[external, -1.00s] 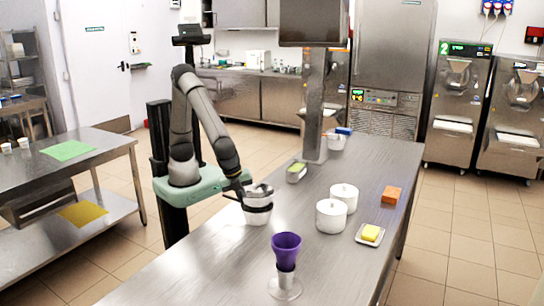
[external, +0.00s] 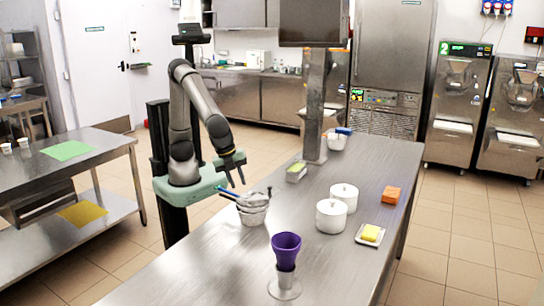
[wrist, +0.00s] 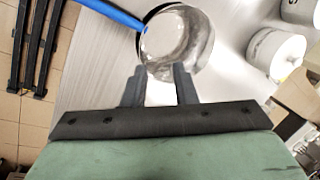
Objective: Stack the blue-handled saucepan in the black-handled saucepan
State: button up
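The blue-handled saucepan (external: 254,199) is on the near left part of the steel table, its blue handle pointing left toward my arm. It appears to sit in another steel pan (external: 252,217), whose lower wall shows beneath it; I cannot clearly see that pan's handle or how deeply they nest. The wrist view shows the blue-handled saucepan (wrist: 178,42) from above, with its handle at upper left. My gripper (external: 236,182) is open and empty just above the pan's left side; its fingers also show apart in the wrist view (wrist: 158,82).
Two white lidded pots (external: 331,216) stand to the right. A purple cup on a stand (external: 286,255) is at the front. A yellow block on a white dish (external: 370,234) and an orange block (external: 391,195) lie farther right. A column (external: 315,110) rises behind.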

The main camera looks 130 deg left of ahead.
jog(key=w+v, duration=0.1)
jog(key=v, duration=0.3)
jog(key=s+a+f+n+h, duration=0.1)
jog(key=s+a+f+n, duration=0.2)
jog(key=s, duration=0.9)
jog(key=s+a+f+n+g+h, duration=0.1)
jog(key=s+a+f+n, duration=0.2)
jog(key=s, duration=0.9)
jog(key=shift+a+f+n+h, duration=0.3)
jog(key=shift+f+n, duration=0.15)
jog(key=shift+n, duration=0.55)
